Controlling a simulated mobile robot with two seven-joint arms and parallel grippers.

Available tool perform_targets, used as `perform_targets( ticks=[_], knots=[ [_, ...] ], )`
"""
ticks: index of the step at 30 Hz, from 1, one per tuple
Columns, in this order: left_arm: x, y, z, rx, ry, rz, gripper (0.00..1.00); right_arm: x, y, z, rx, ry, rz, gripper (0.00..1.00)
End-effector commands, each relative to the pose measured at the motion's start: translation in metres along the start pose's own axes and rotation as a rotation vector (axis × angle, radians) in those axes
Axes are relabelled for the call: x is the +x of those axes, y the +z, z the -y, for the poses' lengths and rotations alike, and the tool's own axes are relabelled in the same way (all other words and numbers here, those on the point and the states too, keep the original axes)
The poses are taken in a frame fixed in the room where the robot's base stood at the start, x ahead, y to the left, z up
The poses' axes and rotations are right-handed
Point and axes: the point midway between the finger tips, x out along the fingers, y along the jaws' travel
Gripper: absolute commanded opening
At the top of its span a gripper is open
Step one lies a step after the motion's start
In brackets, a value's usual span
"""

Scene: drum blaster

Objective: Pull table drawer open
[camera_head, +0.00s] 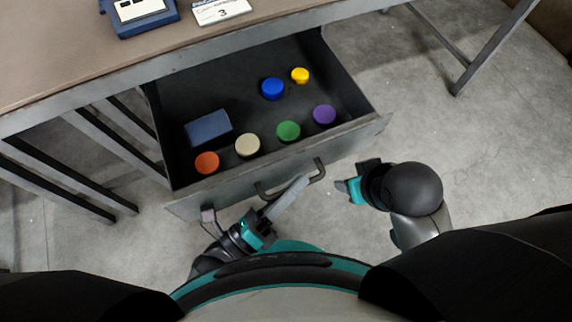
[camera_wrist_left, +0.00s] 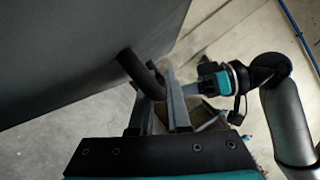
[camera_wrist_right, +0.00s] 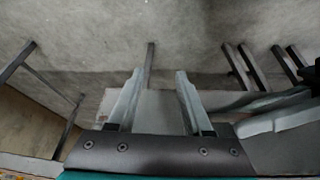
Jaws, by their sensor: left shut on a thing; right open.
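The table drawer (camera_head: 185,100) is pulled out from under the table, its dark inside showing. Its front carries a dark bar handle (camera_head: 318,172). My left gripper (camera_head: 292,192) is at the handle and shut on it, hiding part of the bar. In the left wrist view the handle (camera_wrist_left: 138,74) runs in between my left fingers (camera_wrist_left: 160,90). My right gripper (camera_head: 348,187) is apart from the drawer, to the right of the handle. In the right wrist view its fingers (camera_wrist_right: 155,92) are spread with nothing between them.
The drawer holds several coloured round pieces, such as a blue one (camera_head: 272,88), and a blue box (camera_head: 208,128). The tabletop (camera_head: 80,60) carries a blue device (camera_head: 140,14) and a white card (camera_head: 221,10). Bare floor (camera_head: 440,130) lies to the right.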

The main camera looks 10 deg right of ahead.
Motion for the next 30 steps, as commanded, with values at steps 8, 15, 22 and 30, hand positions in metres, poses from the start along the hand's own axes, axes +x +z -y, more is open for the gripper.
perform_targets(
  ticks=[8,15,22,30],
  knots=[
    [-0.006,-0.012,0.009,0.001,0.000,0.000,0.00,0.004,0.001,0.000,0.000,-0.001,0.005,0.50],
    [-0.006,-0.014,0.009,0.001,0.000,0.000,0.00,0.005,0.002,0.000,0.000,0.000,0.007,0.50],
    [-0.006,-0.013,0.009,0.001,0.001,0.000,0.17,0.005,0.002,0.000,0.000,-0.001,0.007,0.50],
    [-0.006,-0.013,0.009,0.001,0.000,0.000,0.45,0.005,0.001,0.000,0.000,-0.001,0.006,0.50]
  ],
)
